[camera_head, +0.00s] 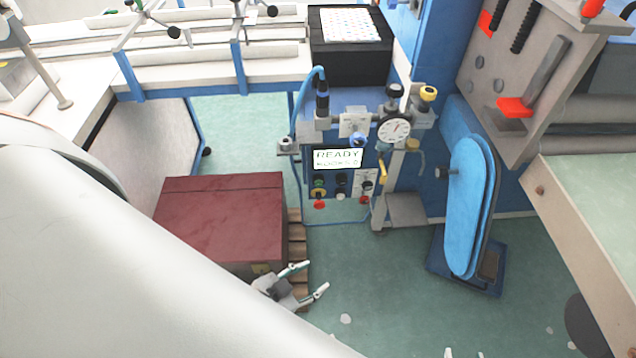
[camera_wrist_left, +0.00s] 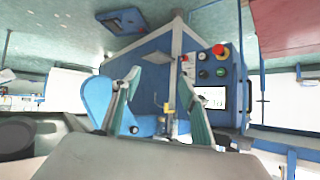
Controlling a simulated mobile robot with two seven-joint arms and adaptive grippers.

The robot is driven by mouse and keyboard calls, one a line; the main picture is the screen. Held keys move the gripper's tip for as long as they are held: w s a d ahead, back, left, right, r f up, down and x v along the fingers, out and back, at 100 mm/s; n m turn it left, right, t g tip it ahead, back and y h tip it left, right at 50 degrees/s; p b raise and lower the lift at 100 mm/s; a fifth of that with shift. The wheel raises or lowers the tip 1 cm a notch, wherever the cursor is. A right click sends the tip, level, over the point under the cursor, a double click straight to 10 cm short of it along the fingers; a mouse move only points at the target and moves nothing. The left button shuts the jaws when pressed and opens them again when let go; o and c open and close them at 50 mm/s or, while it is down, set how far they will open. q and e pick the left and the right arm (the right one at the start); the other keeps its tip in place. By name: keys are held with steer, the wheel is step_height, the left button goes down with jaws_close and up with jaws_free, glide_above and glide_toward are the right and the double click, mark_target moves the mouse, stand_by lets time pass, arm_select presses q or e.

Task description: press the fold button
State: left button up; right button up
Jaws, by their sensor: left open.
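The control panel (camera_head: 340,185) sits on the blue machine in the middle of the head view. Its lit screen (camera_head: 338,159) reads READY. Below the screen are a green button (camera_head: 319,184), dark knobs and red knobs; I cannot read which one is the fold button. The left wrist view shows the panel with its screen (camera_wrist_left: 212,97), a red knob (camera_wrist_left: 219,50) and a green button (camera_wrist_left: 221,72). My left gripper (camera_head: 314,277) is open and empty, below and left of the panel, apart from it. Pale tips at the bottom edge may be my right gripper (camera_head: 464,353).
A dark red box (camera_head: 222,218) on a wooden pallet (camera_head: 296,250) stands left of the panel, close beside my left gripper. A dial gauge (camera_head: 394,129) is above right of the panel. A blue padded form (camera_head: 469,205) stands to the right. The green floor between is mostly clear.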

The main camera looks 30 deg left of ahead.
arm_select(q)
jaws_close()
stand_by(1.1)
